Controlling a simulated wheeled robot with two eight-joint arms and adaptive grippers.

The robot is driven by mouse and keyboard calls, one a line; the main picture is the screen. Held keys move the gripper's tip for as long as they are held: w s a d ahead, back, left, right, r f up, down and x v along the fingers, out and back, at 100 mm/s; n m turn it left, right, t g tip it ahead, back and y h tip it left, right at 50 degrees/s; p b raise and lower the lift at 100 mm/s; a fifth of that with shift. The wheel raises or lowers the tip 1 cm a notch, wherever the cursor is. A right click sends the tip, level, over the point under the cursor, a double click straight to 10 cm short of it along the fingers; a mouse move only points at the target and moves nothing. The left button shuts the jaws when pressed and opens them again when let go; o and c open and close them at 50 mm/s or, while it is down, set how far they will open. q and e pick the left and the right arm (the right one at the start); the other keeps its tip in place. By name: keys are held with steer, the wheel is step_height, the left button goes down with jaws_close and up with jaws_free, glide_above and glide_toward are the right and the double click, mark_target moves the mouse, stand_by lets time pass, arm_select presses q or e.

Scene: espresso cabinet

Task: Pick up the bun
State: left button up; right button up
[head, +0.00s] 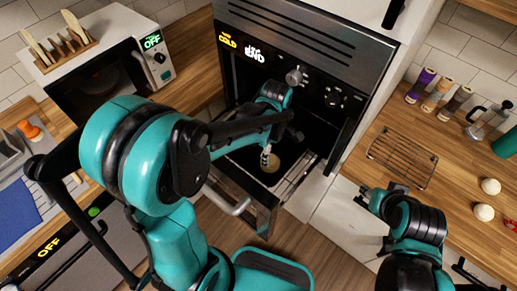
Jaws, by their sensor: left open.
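A beige round bun (273,165) lies low inside the open oven (300,150), on or near the rack. My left arm reaches into the oven from the left. My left gripper (265,152) is open, with its fingertips right above or beside the bun and covering part of it. I cannot tell whether they touch it. Two pale round buns (490,186) sit on the right counter. My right gripper (367,196) is in front of that counter, away from the buns; its jaws are too small to read.
The oven door (240,200) hangs open below my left arm. A microwave (100,75) stands at the left.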

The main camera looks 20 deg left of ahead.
mark_target(272, 159)
arm_select(q)
step_height(272, 159, down, 8)
steer(key=b, duration=0.2)
steer(key=shift+w+d+r+b, duration=0.1)
steer(key=shift+b, duration=0.3)
steer(key=c, duration=1.2)
